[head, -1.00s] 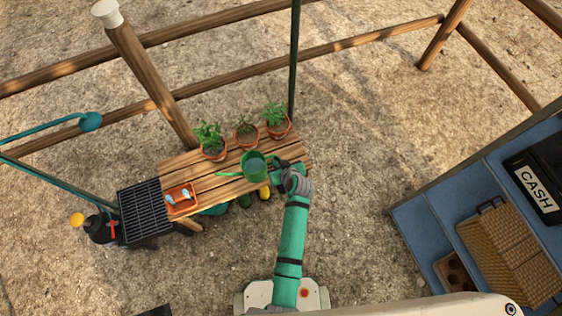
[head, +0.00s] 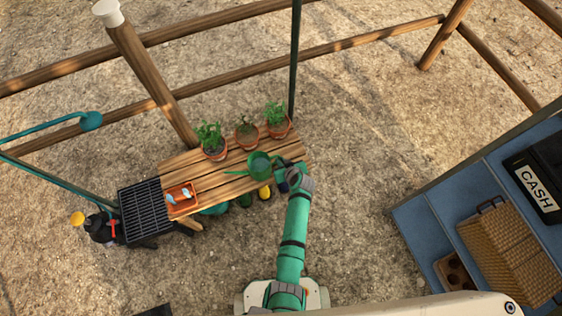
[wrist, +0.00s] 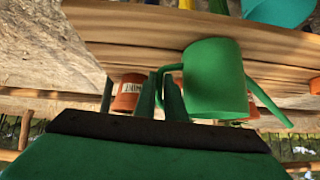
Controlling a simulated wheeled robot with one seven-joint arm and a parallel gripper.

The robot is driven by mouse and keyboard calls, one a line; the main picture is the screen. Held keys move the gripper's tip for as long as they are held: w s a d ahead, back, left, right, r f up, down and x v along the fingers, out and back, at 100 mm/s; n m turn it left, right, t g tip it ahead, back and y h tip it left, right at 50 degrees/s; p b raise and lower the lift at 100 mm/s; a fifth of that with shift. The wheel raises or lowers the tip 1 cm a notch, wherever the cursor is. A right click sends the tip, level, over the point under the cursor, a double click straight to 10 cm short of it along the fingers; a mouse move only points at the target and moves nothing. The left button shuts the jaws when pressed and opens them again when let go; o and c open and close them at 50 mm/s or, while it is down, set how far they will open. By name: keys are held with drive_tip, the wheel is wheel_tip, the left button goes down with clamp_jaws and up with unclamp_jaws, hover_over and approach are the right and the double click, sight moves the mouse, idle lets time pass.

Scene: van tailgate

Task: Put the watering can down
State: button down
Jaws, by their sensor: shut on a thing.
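The green watering can (head: 261,165) is at the right part of the slatted wooden table (head: 228,187), its spout pointing left in the head view. My gripper (head: 285,175) is on its right side. In the wrist view the can (wrist: 217,80) appears upside down, and my gripper (wrist: 161,85) is shut on its handle.
Three potted plants (head: 246,135) stand along the table's back edge, close behind the can. An orange tray (head: 181,199) with small items sits at the table's left end, beside a black grate (head: 144,211). Bare slats lie between tray and can.

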drive_tip(key=shift+w, duration=0.1)
drive_tip(key=c, duration=2.3)
unclamp_jaws()
drive_tip(key=shift+f, duration=0.1)
drive_tip(key=o, duration=0.5)
drive_tip(key=shift+c, duration=0.2)
drive_tip(key=v, duration=1.2)
drive_tip(key=s+a+r+m+t+h, duration=0.1)
drive_tip(key=s+a+r+h, duration=0.15)
drive_tip(key=s, duration=0.65)
drive_tip(key=s+a+r+m+t+h, duration=0.15)
drive_tip(key=s+r, duration=0.25)
drive_tip(key=s, duration=0.5)
drive_tip(key=s+a+r+t, duration=0.1)
drive_tip(key=s+r, duration=0.3)
drive_tip(key=r, duration=0.3)
drive_tip(key=s+r+t, duration=0.2)
drive_tip(key=s+r, duration=0.1)
drive_tip(key=r, duration=0.4)
drive_tip(key=s+a+r+t+y, duration=0.1)
drive_tip(key=s+r, duration=0.3)
drive_tip(key=r, duration=0.3)
drive_tip(key=shift+s+a+r+m, duration=0.3)
drive_tip(key=shift+r+m, duration=0.05)
